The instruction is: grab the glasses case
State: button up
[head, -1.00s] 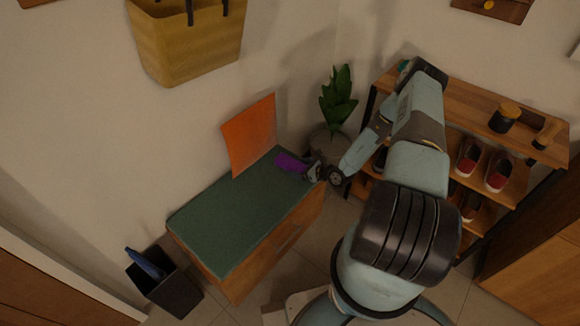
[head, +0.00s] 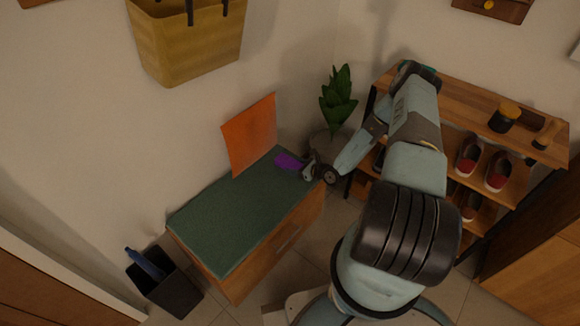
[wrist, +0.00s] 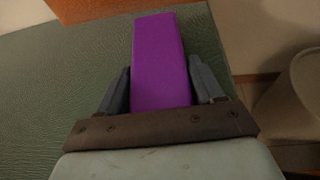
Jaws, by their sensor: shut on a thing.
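The glasses case is a purple box-like case (head: 288,161) at the far end of the green-topped bench (head: 235,222) in the head view. In the wrist view the case (wrist: 160,60) lies lengthwise between the two fingers, pointing away from the palm. My gripper (wrist: 160,92) is shut on the case, with one finger along each side. In the head view my gripper (head: 308,171) is at the near right end of the case. I cannot tell whether the case touches the bench top.
An orange sheet or cushion (head: 250,135) stands against the wall behind the bench. A potted plant (head: 338,103) is right of it. A shoe rack (head: 470,110) stands to the right, behind my arm. A dark bin (head: 170,290) sits at the bench's left end. Most of the bench top is clear.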

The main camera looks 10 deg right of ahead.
jog(key=shift+c, duration=0.7)
